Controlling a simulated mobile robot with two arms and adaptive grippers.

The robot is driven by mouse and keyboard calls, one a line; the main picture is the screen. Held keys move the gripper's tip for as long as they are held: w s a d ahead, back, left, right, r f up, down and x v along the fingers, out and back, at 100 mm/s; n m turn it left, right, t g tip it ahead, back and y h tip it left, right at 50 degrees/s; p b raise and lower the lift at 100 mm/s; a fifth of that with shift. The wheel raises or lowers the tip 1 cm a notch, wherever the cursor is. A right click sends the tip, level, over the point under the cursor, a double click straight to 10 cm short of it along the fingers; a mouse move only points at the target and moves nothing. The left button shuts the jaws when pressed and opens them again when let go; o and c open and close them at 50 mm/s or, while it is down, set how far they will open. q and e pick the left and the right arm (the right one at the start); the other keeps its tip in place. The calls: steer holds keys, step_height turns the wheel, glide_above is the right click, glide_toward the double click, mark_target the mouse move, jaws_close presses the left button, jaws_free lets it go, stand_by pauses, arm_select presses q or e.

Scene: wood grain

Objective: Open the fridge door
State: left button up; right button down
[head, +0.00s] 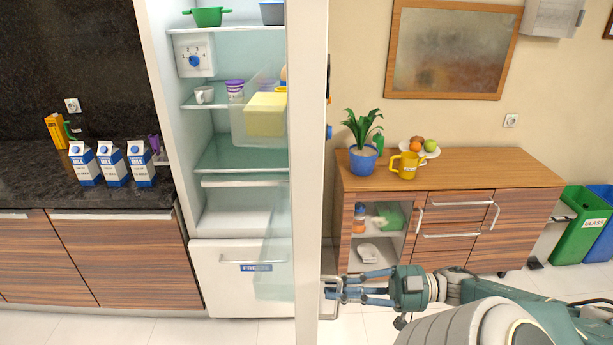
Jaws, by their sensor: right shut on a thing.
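The fridge (228,215) stands left of centre with its inside in view. Its white door (309,200) is swung open toward me and shows nearly edge-on as a tall vertical panel. A metal handle (329,297) sits low on the door's right side. My right gripper (338,288) comes in from the right and is shut on this handle. The door hides part of the fridge's right side. My left gripper is not in view.
Milk cartons (113,164) stand on the dark counter (60,195) at left. A wooden sideboard (462,180) at right bears a potted plant (363,158) and a yellow jug (406,166). Green (577,226) and blue bins stand far right. Pale floor lies in front.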

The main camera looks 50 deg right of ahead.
steer(key=w+d+b+v, duration=0.1)
steer(key=b+v, duration=0.1)
steer(key=v, duration=1.2)
steer(key=shift+s+d+f, duration=0.15)
steer(key=shift+d+f, duration=0.05)
steer(key=shift+d, duration=0.35)
steer(key=c, duration=1.7)
jaws_free()
steer(key=shift+r, duration=0.1)
steer(key=shift+d, duration=0.1)
steer(key=shift+v, duration=3.8)
